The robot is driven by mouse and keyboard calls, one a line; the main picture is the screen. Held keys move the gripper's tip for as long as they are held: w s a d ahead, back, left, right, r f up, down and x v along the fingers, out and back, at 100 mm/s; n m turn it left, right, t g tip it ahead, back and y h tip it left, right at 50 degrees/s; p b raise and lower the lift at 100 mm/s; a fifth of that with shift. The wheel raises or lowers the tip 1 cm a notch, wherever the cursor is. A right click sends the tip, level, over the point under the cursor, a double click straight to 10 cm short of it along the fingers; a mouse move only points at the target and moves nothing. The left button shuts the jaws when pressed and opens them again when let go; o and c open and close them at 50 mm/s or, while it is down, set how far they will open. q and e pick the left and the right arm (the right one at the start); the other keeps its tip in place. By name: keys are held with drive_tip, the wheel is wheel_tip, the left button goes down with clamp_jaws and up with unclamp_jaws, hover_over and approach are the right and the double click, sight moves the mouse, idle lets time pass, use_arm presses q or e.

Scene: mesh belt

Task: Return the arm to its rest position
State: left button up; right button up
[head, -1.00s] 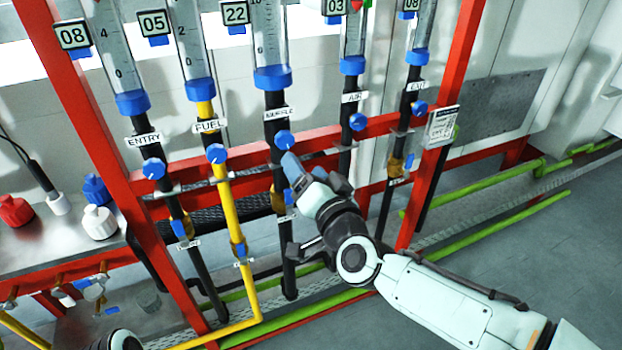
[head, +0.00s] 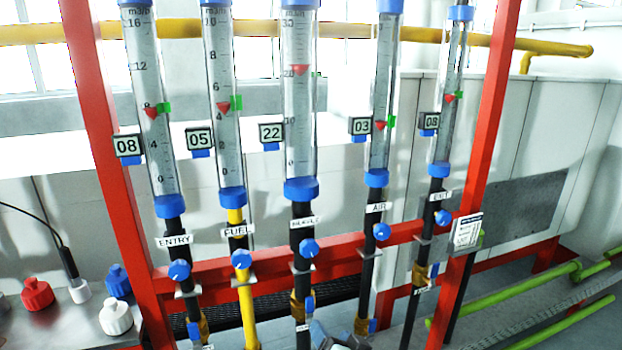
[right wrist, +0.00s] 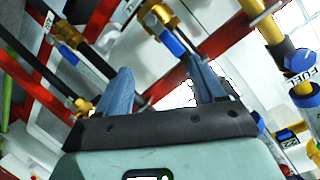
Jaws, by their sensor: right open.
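My right gripper (right wrist: 160,88) shows in the right wrist view with its two blue fingers spread apart and nothing between them. In the head view only a small part of my right gripper (head: 320,332) shows at the bottom edge, below the middle flowmeter. Its arm is out of that view. The valve knobs behind the fingers in the right wrist view are blurred by closeness and angle, and I see no contact with them. My left gripper is in neither current view.
Several flowmeter tubes stand on a red frame (head: 345,247), with blue knobs such as the middle one (head: 309,248). Green pipes (head: 540,300) run along the floor at right.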

drive_tip(key=s+d+f+g+h+p, duration=0.1)
drive_tip(key=s+d+f+g, duration=0.2)
drive_tip(key=f, duration=0.7)
drive_tip(key=s+d+f+g+p, duration=0.15)
drive_tip(key=s+f, duration=0.25)
drive_tip(key=f, duration=0.6)
drive_tip(key=s+d+f+g+h+p, duration=0.1)
drive_tip(key=s+d+f+g, duration=0.2)
drive_tip(key=f, duration=0.7)
use_arm(q)
wheel_tip(320, 180, up, 7)
drive_tip(key=w+p, duration=0.2)
drive_tip(key=shift+f, duration=0.2)
use_arm(e)
drive_tip(key=s+f+g, duration=0.3)
drive_tip(key=s+f, duration=0.2)
drive_tip(key=s, duration=0.7)
drive_tip(key=s+f+g+y, duration=0.1)
drive_tip(key=s+f+g, duration=0.3)
drive_tip(key=s, duration=0.9)
wheel_tip(320, 180, down, 2)
use_arm(q)
drive_tip(key=shift+w, duration=0.1)
use_arm(e)
drive_tip(key=shift+w, duration=0.1)
drive_tip(key=c, duration=0.5)
use_arm(q)
drive_tip(key=shift+a, duration=0.1)
use_arm(e)
drive_tip(key=shift+a, duration=0.1)
